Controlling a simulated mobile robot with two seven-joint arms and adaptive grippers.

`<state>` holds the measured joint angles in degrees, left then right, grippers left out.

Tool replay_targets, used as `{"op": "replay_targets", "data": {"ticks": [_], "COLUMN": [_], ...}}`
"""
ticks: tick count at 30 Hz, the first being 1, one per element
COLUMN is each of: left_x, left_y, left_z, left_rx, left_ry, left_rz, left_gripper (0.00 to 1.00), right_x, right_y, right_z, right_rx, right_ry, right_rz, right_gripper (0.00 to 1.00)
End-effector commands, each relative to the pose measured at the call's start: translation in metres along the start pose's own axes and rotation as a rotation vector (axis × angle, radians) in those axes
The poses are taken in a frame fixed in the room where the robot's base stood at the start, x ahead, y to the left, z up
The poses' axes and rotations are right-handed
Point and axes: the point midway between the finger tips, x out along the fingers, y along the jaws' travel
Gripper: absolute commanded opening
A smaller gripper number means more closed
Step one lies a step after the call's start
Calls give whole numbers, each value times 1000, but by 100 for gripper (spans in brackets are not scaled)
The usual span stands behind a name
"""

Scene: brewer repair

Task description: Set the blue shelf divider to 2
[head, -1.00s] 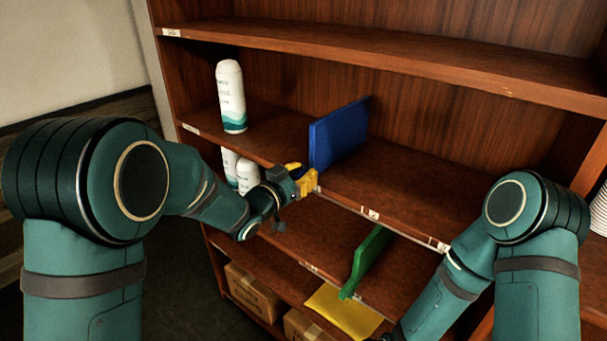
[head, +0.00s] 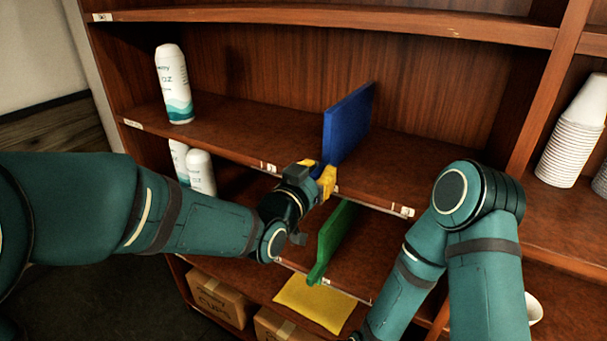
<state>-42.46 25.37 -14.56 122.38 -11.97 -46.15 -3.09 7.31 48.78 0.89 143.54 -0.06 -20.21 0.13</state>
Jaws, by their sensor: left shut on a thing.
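The blue shelf divider (head: 346,125) stands upright on the middle shelf (head: 235,133), right of a white bottle. My left gripper (head: 324,180), with yellow fingers, is shut on the divider's lower front edge at the shelf front. A small label (head: 268,167) shows on the shelf edge left of the gripper, and more labels (head: 400,210) show at the right end. Their numbers are too small to read. The gripper hides the shelf edge around the divider's foot. My right arm reaches down to the bottom edge; its gripper is out of view.
A green divider (head: 332,240) stands on the shelf below, close under my left gripper. The white bottle (head: 174,85) stands at the left. A yellow cloth-like sheet (head: 316,304) and cardboard boxes (head: 219,297) are lower down. Stacked cups (head: 572,135) stand at right. The middle shelf is clear right of the divider.

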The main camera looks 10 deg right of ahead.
Motion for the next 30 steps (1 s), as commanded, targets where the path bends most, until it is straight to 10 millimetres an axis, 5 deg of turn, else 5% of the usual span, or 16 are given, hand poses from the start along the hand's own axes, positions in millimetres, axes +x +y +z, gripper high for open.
{"op": "replay_targets", "data": {"ticks": [6,7,9,10,22,30], "left_x": [0,0,0,0,-7,-56], "left_y": [-1,-2,-2,-2,-2,-3], "left_z": [1,1,1,1,-1,-1], "left_rx": [0,0,0,0,-1,-2], "left_ry": [-4,-4,-4,-3,-1,-1], "left_rz": [-2,-2,-3,-3,-3,-4], "left_gripper": [0,21,46,48,48,48], "right_x": [-1,-1,-1,-1,-1,-1], "right_y": [0,0,0,0,0,0], "right_z": [0,0,0,0,0,0], "right_rx": [0,0,0,0,0,0], "right_ry": [1,1,1,1,1,1], "right_rz": [0,0,0,0,0,0], "right_gripper": [47,47,47,47,47,47]}}
